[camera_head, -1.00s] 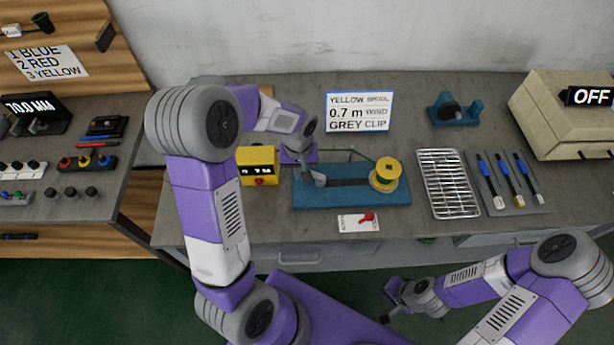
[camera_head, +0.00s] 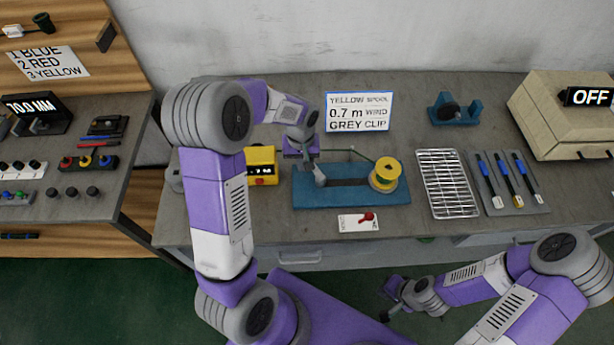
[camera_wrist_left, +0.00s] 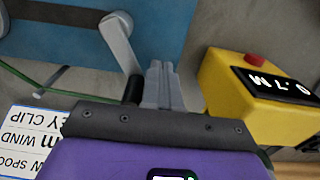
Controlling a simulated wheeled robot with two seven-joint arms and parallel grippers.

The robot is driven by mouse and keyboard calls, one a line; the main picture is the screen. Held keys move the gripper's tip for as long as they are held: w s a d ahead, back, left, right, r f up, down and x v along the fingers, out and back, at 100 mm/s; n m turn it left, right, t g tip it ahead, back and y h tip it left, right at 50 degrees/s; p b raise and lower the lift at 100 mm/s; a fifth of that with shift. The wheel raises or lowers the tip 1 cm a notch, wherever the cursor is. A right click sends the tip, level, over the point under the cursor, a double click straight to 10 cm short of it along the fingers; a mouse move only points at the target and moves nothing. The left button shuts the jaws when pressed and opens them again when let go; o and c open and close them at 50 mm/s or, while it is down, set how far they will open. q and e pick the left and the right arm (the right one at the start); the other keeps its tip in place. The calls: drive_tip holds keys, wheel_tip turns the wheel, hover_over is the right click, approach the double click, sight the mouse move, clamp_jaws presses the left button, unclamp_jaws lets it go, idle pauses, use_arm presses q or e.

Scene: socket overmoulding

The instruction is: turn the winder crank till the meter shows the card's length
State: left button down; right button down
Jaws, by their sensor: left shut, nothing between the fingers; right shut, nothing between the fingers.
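The winder is a blue base (camera_head: 350,195) on the middle table, with a yellow spool (camera_head: 386,172) at its right end. Its grey crank arm (camera_wrist_left: 117,42) and black handle (camera_wrist_left: 133,90) show in the left wrist view. My left gripper (camera_wrist_left: 158,72) is shut and empty, its fingers right beside the handle; I cannot tell whether they touch it. The yellow meter (camera_head: 262,165) is partly behind my left arm; in the left wrist view it (camera_wrist_left: 245,85) appears to read 0.7 M, upside down. The card (camera_head: 359,111) says yellow spool, 0.7 m wind, grey clip. My right gripper (camera_head: 390,300) is shut, in front of the table.
A red switch (camera_head: 366,217) on a white plate lies in front of the winder. A wire rack (camera_head: 447,183), a tool tray (camera_head: 507,182) and a beige machine marked OFF (camera_head: 562,115) stand to the right. A blue stand (camera_head: 455,110) is at the back.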

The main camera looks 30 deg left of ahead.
use_arm(q)
drive_tip(key=shift+w+d, duration=0.1)
drive_tip(key=shift+w, duration=0.45)
drive_tip(key=shift+s, duration=0.8)
wheel_tip(320, 180, up, 7)
drive_tip(key=p, duration=0.5)
drive_tip(key=shift+p, duration=0.3)
